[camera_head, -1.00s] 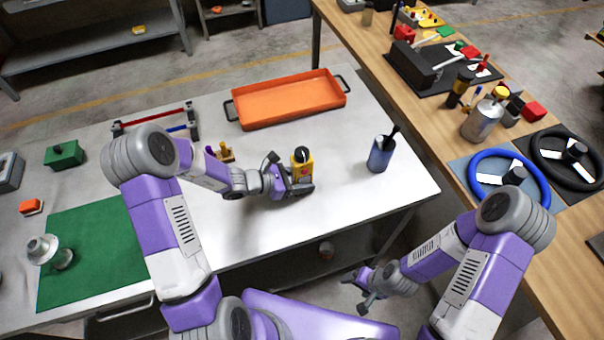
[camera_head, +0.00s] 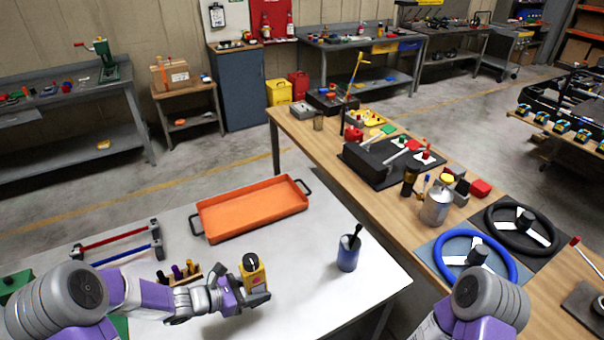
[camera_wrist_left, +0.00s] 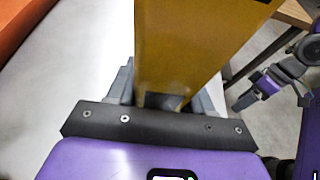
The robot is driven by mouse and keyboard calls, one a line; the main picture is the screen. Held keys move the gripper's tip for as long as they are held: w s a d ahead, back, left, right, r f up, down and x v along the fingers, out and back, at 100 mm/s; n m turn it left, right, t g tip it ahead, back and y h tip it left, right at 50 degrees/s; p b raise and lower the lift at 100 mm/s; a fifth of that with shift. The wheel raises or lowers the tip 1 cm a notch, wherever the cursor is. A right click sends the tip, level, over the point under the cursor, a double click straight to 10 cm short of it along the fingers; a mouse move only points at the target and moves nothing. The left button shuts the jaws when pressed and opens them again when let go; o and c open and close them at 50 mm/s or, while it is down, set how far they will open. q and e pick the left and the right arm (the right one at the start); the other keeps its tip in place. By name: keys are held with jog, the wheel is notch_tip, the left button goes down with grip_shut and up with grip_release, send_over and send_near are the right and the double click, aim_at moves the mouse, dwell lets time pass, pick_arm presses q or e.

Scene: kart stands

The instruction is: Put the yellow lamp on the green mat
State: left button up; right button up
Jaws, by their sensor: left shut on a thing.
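The yellow lamp (camera_head: 254,273) has a dark round top and stands upright in my left gripper (camera_head: 256,297), over the white table. In the left wrist view its yellow body (camera_wrist_left: 190,45) fills the space between the fingers, which are shut on it. I cannot tell whether its base touches the table. The green mat (camera_head: 121,326) is almost wholly hidden; a sliver shows behind my left arm at the lower left. My right gripper (camera_wrist_left: 246,100) shows small at the right of the left wrist view; its jaws are unclear.
An orange tray (camera_head: 250,212) lies behind the lamp. A blue cup (camera_head: 348,253) stands to its right. A small holder with pens (camera_head: 180,274) and a red-and-blue bar rack (camera_head: 118,243) are to its left. A wooden bench (camera_head: 400,190) runs along the right.

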pick_arm(q)
jog(key=shift+s+a+f, duration=0.25)
jog(key=shift+s+f, duration=0.1)
jog(key=s+a+r+n+t+y+b, duration=0.15)
jog(key=a+n+y, duration=0.3)
jog(key=a, duration=0.75)
jog(key=s+a+r+n+t+y+b, duration=0.1)
jog(key=a+r+n+t+y+b, duration=0.25)
jog(key=a, duration=0.85)
jog(key=s+a+n+t+y+b, duration=0.15)
jog(key=a+n+y, duration=0.4)
jog(key=a, duration=0.55)
jog(key=shift+g, duration=0.35)
jog(key=f+b, duration=0.1)
jog(key=f, duration=0.2)
jog(key=f+b, duration=0.2)
jog(key=f, duration=0.1)
jog(key=f+b, duration=0.1)
jog(key=f, duration=0.3)
jog(key=shift+w+a, duration=0.2)
jog(key=shift+a, duration=0.1)
jog(key=shift+r, duration=0.15)
jog(key=shift+b, duration=0.3)
jog(key=o, duration=1.3)
jog(key=shift+f, duration=0.2)
